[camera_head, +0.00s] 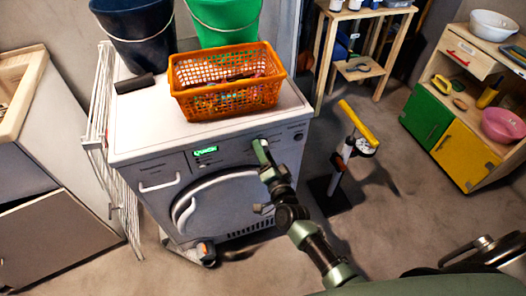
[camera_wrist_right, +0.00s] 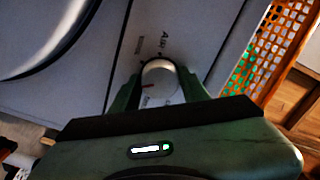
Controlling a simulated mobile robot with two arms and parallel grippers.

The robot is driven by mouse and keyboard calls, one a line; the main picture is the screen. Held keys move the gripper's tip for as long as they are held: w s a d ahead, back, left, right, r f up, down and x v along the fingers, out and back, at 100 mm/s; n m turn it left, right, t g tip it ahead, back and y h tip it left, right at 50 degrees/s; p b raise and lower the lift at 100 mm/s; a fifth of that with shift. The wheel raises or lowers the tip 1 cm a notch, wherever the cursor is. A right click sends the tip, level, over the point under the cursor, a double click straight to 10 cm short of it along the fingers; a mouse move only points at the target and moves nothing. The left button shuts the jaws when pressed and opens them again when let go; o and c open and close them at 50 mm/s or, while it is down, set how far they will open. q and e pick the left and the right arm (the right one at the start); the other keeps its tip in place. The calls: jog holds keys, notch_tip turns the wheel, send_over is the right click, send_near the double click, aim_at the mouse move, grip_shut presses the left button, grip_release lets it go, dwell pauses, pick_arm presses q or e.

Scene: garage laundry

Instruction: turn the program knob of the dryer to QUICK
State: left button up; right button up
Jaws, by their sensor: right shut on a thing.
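The dryer (camera_head: 225,205) is a white front-loader with a round door, and a small lit green display (camera_head: 205,150) on its panel; I cannot read the display for certain. My right gripper (camera_head: 262,152) is at the panel, right of the display, and hides the program knob in the head view. In the right wrist view the pale round knob (camera_wrist_right: 159,68) sits between the two green fingers of my right gripper (camera_wrist_right: 158,82), which is shut on it. A label like "AIR" shows beside the knob; other labels are partly hidden. My left gripper is not in view.
An orange basket (camera_head: 228,105), a dark bucket (camera_head: 137,35), a green bucket (camera_head: 224,20) and a dark block (camera_head: 135,83) stand on the dryer. A yellow-handled pump (camera_head: 345,150) stands on the floor at right. A drying rack (camera_head: 108,150) leans at the left side.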

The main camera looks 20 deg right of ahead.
jog(key=shift+f, duration=0.1)
jog(key=o, duration=1.3)
jog(key=shift+o, duration=0.2)
jog(key=s, duration=0.8)
jog(key=shift+d, duration=0.15)
